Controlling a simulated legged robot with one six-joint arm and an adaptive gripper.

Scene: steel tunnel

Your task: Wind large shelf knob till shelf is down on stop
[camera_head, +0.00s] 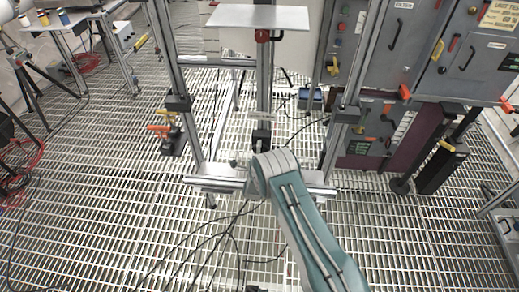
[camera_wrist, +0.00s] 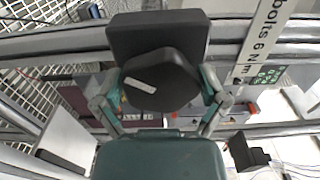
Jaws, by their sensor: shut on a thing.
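The large shelf knob (camera_wrist: 165,78) is dark, with rounded corners and a small pale label on its face. It sits in front of a dark block (camera_wrist: 158,30) in the wrist view. My gripper (camera_wrist: 160,97) has a finger on each side of the knob and is shut on it. In the head view the pale flat shelf (camera_head: 258,17) is at the top of the frame's centre column (camera_head: 264,85), with a red-orange part under it. A dark block (camera_head: 261,135) shows low on that column. My wrist hides the knob and fingers there.
Grey cabinets (camera_head: 395,45) with handles and orange parts stand at the right. A frame post (camera_head: 177,90) rises left of centre. Black cables (camera_head: 215,240) lie on the grating floor. A table (camera_head: 62,22) stands at the far left. The left foreground grating is mostly clear.

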